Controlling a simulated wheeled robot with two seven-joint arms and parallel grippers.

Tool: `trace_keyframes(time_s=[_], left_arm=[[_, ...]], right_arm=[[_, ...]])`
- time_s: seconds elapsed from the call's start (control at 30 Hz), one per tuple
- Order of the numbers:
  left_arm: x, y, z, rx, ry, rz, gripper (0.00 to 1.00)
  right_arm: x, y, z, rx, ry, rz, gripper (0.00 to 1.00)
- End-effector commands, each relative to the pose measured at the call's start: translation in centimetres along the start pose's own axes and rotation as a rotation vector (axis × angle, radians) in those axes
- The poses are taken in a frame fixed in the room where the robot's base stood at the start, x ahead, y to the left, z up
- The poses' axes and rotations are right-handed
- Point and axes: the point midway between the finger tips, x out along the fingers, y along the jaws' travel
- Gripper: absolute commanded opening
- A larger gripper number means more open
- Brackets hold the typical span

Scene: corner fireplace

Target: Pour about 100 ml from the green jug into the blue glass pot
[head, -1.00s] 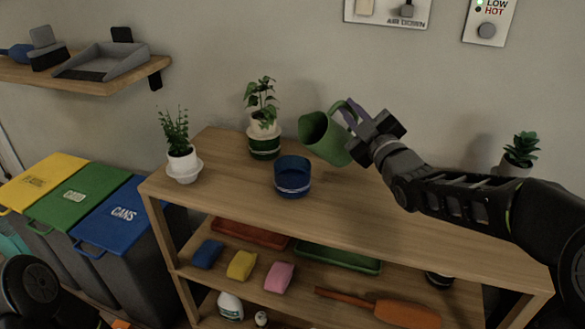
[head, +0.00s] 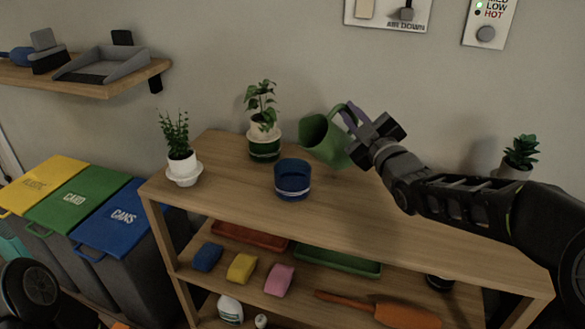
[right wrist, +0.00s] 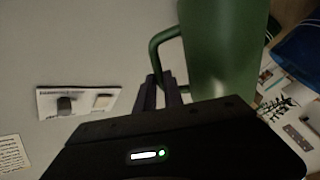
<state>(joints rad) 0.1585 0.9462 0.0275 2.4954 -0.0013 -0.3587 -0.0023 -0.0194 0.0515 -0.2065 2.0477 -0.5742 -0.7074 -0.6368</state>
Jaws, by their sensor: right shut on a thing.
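The green jug (head: 323,140) is held in the air above the shelf top, tilted with its open mouth toward the left. My right gripper (head: 352,118) is shut on its handle; the jug also shows in the right wrist view (right wrist: 222,45), with the gripper fingers (right wrist: 166,92) at the handle. The blue glass pot (head: 292,182) stands upright on the shelf top, below and left of the jug, apart from it. No stream of liquid shows between them, and the jug's contents are hidden. My left gripper is not in view.
A potted plant in a green-banded pot (head: 264,148) stands just behind the blue pot. A small plant in a white pot (head: 182,170) is at the left end, and another (head: 518,160) at the right. The wooden shelf top (head: 360,215) is clear in front.

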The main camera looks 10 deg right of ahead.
Motion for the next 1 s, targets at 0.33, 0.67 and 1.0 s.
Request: trace_keyframes(time_s=[0.33,0.67,1.0], left_arm=[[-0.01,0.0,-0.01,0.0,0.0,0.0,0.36],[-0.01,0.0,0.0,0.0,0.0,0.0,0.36],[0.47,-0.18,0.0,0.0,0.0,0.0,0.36]], right_arm=[[0.02,0.1,-0.11,0.0,0.002,0.002,0.0],[0.02,0.1,-0.11,0.0,0.002,0.002,0.0],[-0.02,-0.12,0.49,0.028,-0.003,0.002,0.0]])
